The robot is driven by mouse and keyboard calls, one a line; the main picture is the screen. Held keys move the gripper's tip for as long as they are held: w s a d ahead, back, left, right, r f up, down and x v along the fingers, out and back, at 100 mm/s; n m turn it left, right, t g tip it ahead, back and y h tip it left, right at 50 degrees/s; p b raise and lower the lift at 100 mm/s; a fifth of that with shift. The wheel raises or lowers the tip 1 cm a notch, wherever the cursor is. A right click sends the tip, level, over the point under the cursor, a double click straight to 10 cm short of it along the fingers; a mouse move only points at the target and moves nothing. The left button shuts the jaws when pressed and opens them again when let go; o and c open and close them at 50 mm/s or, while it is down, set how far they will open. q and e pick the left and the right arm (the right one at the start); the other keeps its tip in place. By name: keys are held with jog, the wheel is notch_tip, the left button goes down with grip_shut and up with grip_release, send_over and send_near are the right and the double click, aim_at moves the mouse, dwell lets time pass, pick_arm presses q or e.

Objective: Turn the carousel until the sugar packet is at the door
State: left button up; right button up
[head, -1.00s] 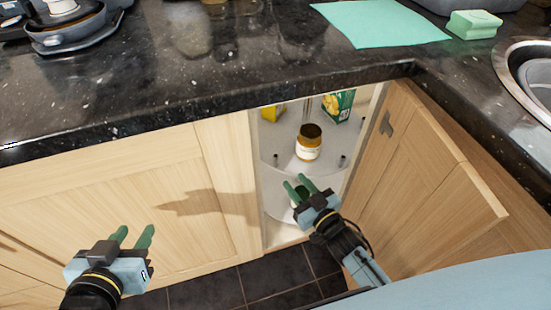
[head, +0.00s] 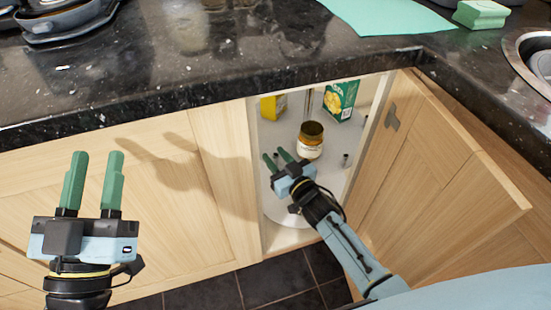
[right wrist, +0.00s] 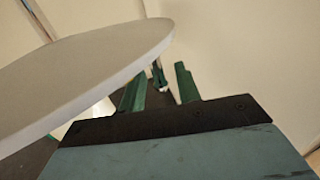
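The carousel's pale round tier (head: 325,165) shows inside the open corner cupboard and bears a brown jar with a pale label (head: 310,141). A yellow packet (head: 273,107) and a green box with yellow pictures (head: 341,99) stand further back. I cannot tell which, if any, is the sugar packet. My right gripper (head: 275,155) is open and empty in the doorway, left of and in front of the jar. In the right wrist view a tier's edge (right wrist: 120,75) lies close to its fingers; contact is unclear. My left gripper (head: 96,154) is open and empty before the closed cupboard front.
The cupboard door (head: 440,170) stands open at the right. The dark granite worktop (head: 220,60) overhangs the opening. A green cloth (head: 385,15), a sponge (head: 481,14) and a sink (head: 535,60) are on top. A dark peg (head: 346,159) rises from the tier's right side.

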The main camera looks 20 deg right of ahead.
jog(key=shift+w, duration=0.35)
grip_shut()
